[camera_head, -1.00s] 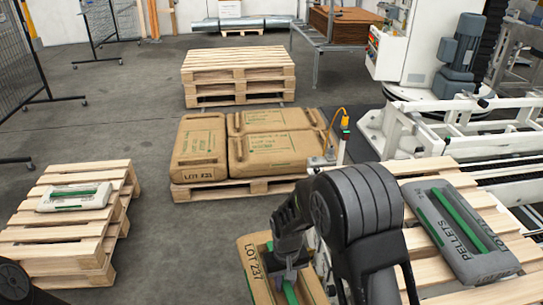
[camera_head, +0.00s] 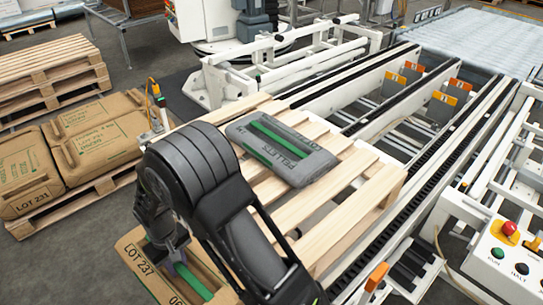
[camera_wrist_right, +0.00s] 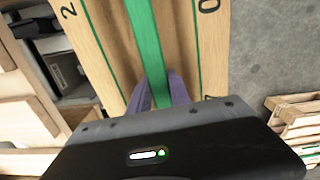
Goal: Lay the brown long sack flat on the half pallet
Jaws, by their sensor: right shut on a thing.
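The brown long sack (camera_head: 140,264), marked LOT 237 with a green strip, hangs at the bottom left of the head view, partly hidden by my right arm. My right gripper (camera_head: 175,264) is shut on its green strip. In the right wrist view the brown sack (camera_wrist_right: 176,42) runs away from my gripper's purple fingers (camera_wrist_right: 158,94), which straddle the strip. The frames do not settle whether this is the half pallet. My left gripper is out of view.
Brown sacks (camera_head: 100,145) fill a pallet at the left, with an empty pallet stack (camera_head: 50,75) behind. A yellow-topped post (camera_head: 154,92) stands nearby. White conveyor rails (camera_head: 420,130) and a button box (camera_head: 508,255) lie right. The grey-sack pallet has bare slats in front.

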